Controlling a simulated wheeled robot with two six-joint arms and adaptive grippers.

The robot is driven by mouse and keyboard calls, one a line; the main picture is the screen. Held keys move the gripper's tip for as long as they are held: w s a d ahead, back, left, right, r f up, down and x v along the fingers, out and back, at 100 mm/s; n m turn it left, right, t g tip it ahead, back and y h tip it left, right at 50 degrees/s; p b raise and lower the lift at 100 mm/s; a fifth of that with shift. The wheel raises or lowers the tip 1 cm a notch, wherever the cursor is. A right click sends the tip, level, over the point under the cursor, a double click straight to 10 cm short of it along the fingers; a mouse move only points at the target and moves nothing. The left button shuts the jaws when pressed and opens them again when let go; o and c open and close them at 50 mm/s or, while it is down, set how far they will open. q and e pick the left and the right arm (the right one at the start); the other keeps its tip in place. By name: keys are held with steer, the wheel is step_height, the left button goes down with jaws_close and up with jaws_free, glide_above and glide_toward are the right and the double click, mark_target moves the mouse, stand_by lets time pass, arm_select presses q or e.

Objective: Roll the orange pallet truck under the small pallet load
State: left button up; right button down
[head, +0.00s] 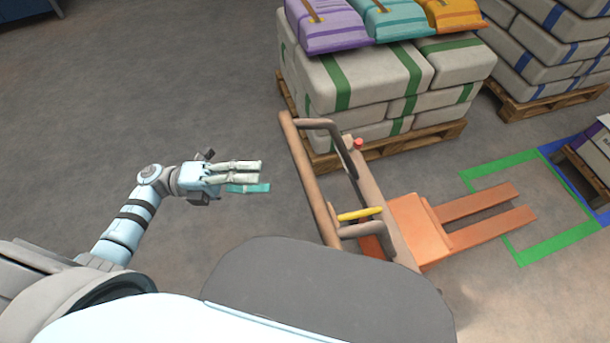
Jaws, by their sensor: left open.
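The orange pallet truck (408,222) stands right of the middle, with its forks (490,208) low over the floor and pointing right, partly inside a green floor outline (565,236). Its brown handle frame (308,175) rises toward me, with a yellow grip bar (360,214). A pallet with a light load (604,136) shows in part at the right edge, beyond the fork tips; the frame cuts it off. I cannot tell its full size. My left gripper (266,178) is open and empty, left of the handle and apart from it. My right gripper is not in view.
A large stack of green-banded sacks (355,80) stands on a wooden pallet (435,138) just behind the truck. Another blue-banded stack (540,50) stands at the back right. A blue floor outline (562,153) adjoins the green one. The floor at left is clear.

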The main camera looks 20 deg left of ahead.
mark_target(305, 174)
arm_select(q)
steer(key=x, duration=0.3)
steer(key=p+x, duration=0.1)
steer(key=x, duration=0.1)
steer(key=shift+w+d+r, duration=0.1)
steer(key=shift+w+r, duration=0.2)
steer(key=d, duration=0.1)
steer(key=w+d, duration=0.1)
steer(key=w+d+p, duration=0.1)
steer(key=d, duration=0.1)
steer(key=shift+w+d, duration=0.1)
steer(key=shift+d, duration=0.2)
steer(key=shift+s, duration=0.3)
steer(key=shift+c, duration=0.4)
steer(key=shift+w, duration=0.1)
steer(key=c, duration=1)
jaws_close()
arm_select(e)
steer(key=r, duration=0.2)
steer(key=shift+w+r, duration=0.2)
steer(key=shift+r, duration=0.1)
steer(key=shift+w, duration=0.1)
